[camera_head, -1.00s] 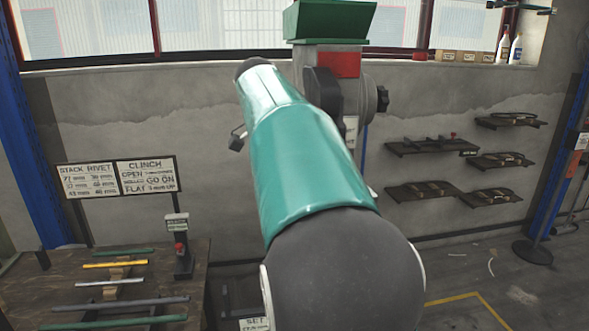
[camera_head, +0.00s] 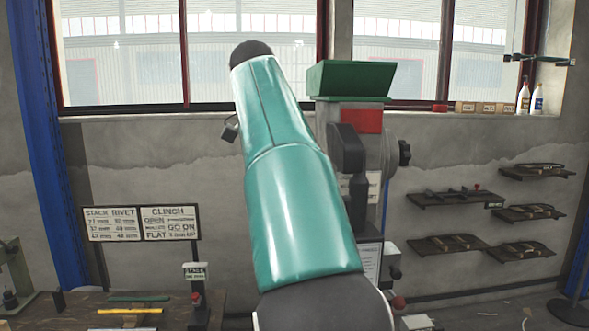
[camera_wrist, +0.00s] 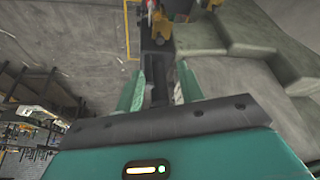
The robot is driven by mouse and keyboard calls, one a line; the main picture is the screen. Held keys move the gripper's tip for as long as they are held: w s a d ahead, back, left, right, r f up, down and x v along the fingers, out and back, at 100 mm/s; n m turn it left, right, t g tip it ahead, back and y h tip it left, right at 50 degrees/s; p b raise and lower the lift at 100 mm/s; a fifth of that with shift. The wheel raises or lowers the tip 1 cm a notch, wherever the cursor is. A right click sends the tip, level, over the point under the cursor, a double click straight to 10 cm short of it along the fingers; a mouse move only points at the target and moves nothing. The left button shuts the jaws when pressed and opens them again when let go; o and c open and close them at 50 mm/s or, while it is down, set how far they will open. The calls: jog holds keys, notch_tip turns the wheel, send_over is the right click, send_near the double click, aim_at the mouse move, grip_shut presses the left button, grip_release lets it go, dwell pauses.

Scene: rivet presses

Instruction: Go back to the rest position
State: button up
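My arm (camera_head: 300,215), teal with dark joints, rises through the middle of the head view. My gripper is not visible in the head view. In the wrist view my gripper (camera_wrist: 160,82) has its two teal fingers apart, with bare room beside a dark shape between and beyond them. I cannot tell what that dark shape is; nothing is clearly held. A rivet press (camera_head: 348,87) with a green hopper and a red block stands against the wall behind my arm, partly hidden by it.
A wooden bench (camera_head: 70,318) with coloured bars is at lower left, below a sign board (camera_head: 141,222). Wall shelves (camera_head: 455,199) hold small parts at right. Bottles (camera_head: 530,98) and boxes stand on the window sill. The wrist view shows grey floor (camera_wrist: 80,40).

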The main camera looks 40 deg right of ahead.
jog(key=shift+r, duration=0.15)
jog(key=shift+a, duration=0.1)
dwell(0.4)
jog(key=s+a+f+n+t+y, duration=0.1)
jog(key=s+a+f+n+t, duration=0.1)
jog(key=s+a+f+n, duration=0.2)
jog(key=s+a+f+n+t+y, duration=0.2)
jog(key=s+a+f+n, duration=0.2)
jog(key=a+f+n, duration=0.5)
jog(key=s+a+f+n+t+y, duration=0.1)
jog(key=s+a+f+n, duration=0.4)
jog(key=a+f, duration=0.7)
notch_tip(320, 180, down, 6)
jog(key=n+t, duration=0.1)
jog(key=n, duration=0.1)
jog(key=shift+n+t, duration=0.3)
jog(key=shift+a, duration=0.1)
